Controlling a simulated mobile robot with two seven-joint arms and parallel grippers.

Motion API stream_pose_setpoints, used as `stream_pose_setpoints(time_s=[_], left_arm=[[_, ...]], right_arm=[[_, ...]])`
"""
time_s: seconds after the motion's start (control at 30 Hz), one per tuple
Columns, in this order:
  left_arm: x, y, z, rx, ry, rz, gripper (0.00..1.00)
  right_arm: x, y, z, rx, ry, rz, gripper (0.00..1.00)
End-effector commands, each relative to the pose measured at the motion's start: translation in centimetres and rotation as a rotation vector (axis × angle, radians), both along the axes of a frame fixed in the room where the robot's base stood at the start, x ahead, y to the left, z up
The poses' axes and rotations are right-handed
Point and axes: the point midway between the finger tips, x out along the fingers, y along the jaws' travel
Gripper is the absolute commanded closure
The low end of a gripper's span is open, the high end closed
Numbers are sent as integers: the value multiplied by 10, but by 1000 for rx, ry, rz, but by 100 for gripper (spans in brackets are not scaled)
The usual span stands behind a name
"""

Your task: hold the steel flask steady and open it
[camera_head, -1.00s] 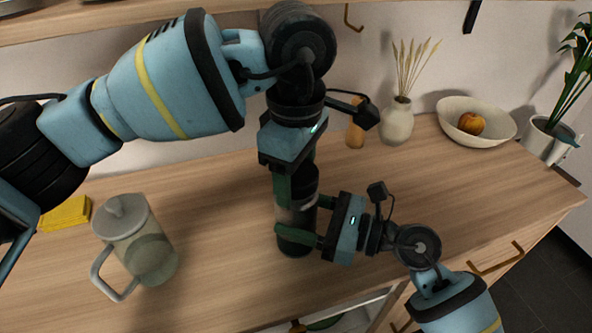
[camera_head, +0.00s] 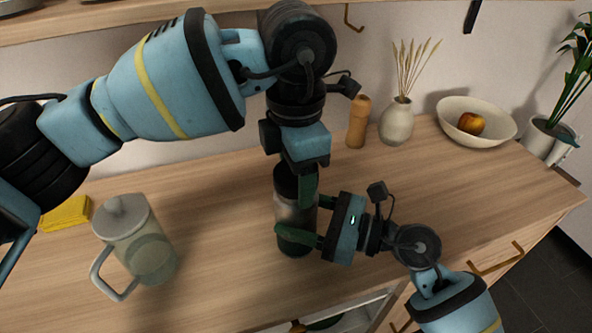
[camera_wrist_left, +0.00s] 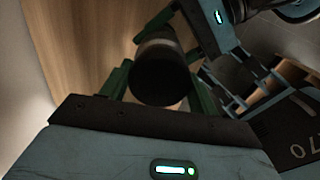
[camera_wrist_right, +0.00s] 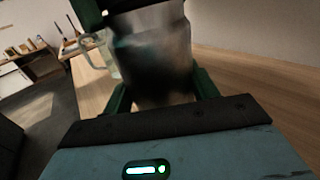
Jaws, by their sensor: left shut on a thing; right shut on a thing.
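The steel flask (camera_head: 293,218) stands upright on the wooden counter, with a black cap on top and a dark base. My left gripper (camera_head: 296,184) points down from above and is shut on the cap (camera_wrist_left: 160,78), with one finger on each side in the left wrist view. My right gripper (camera_head: 308,222) comes in from the right, low down, and is shut around the flask's body, which fills the middle of the right wrist view (camera_wrist_right: 155,55). The cap sits on the flask; I cannot tell whether it is loosened.
A glass jug (camera_head: 148,255) with a lid and a yellow sponge (camera_head: 67,213) are on the left. A wooden mill (camera_head: 358,122), a vase (camera_head: 397,122), a bowl (camera_head: 452,108) with a fruit (camera_head: 471,124) and a plant pot (camera_head: 541,139) stand at the back right.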

Motion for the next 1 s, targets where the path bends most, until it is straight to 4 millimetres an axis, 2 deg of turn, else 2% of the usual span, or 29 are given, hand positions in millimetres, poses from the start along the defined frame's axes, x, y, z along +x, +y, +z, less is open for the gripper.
stream_pose_setpoints(time_s=[0.47,1.0], left_arm=[[0,0,2,0,0,-2,67],[0,0,18,-1,-1,-3,67]], right_arm=[[0,0,-2,-3,1,0,100],[0,0,-2,-3,1,0,100]])
